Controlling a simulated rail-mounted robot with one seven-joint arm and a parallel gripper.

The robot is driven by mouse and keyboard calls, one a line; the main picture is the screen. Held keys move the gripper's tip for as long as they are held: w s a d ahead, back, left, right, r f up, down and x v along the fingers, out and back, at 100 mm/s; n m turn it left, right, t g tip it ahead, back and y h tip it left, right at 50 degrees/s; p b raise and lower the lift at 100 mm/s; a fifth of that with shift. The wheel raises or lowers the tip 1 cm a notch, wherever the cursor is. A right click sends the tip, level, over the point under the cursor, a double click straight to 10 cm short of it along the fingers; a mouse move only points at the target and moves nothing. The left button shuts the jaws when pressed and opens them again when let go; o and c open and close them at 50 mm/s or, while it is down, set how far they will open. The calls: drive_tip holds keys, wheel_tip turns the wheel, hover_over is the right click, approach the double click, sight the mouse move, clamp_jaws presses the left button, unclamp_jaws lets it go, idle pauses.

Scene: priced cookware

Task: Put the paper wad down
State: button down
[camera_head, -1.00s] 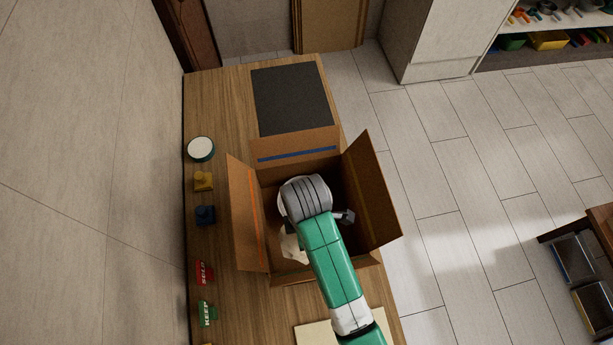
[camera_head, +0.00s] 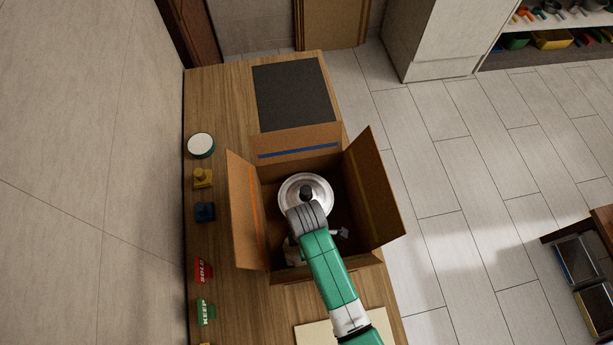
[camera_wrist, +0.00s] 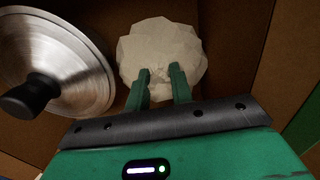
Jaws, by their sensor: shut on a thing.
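The paper wad (camera_wrist: 160,38) is a crumpled off-white ball at the top middle of the wrist view. My gripper (camera_wrist: 161,72) is shut on it, with both green fingers against its near side. In the head view my wrist is inside the open cardboard box (camera_head: 364,205) and hides the fingertips. Whether the wad touches the box floor is not clear.
A silver lid with a black knob (camera_head: 317,183) lies in the box beside my gripper; it also shows in the wrist view (camera_wrist: 75,60). The box flaps stand open. A dark mat (camera_head: 293,95) lies behind on the table. Several small items line the left edge.

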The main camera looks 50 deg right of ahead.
drive_tip(key=shift+f, duration=0.55)
drive_tip(key=c, duration=1.2)
unclamp_jaws()
drive_tip(key=shift+c, duration=0.2)
wheel_tip(320, 180, up, 13)
drive_tip(key=p, duration=0.1)
drive_tip(key=shift+r, duration=0.1)
